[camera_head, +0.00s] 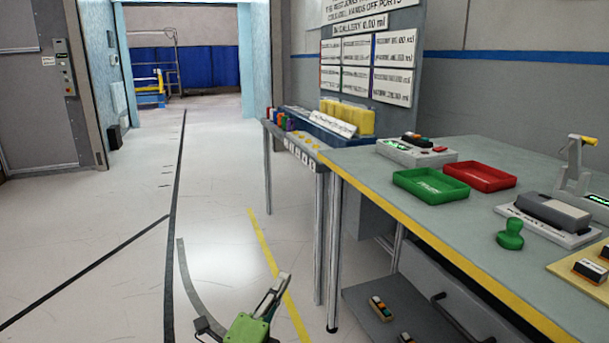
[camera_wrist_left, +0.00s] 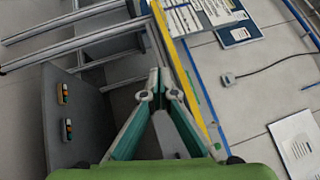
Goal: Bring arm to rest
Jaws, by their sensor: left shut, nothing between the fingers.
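My left gripper (camera_head: 280,284) shows at the bottom middle of the head view, with its green body and grey fingers. It is in the open space left of the workbench (camera_head: 450,243), apart from it. In the left wrist view its fingers (camera_wrist_left: 160,76) come together at the tips, with nothing between them. My right gripper is not in view.
The workbench carries a green tray (camera_head: 430,186), a red tray (camera_head: 480,177), a green stamp (camera_head: 511,234) and a control box (camera_head: 416,151). A lower shelf (camera_head: 398,318) holds small parts. A table with yellow bins (camera_head: 346,116) stands behind. The floor (camera_head: 100,240) left is clear.

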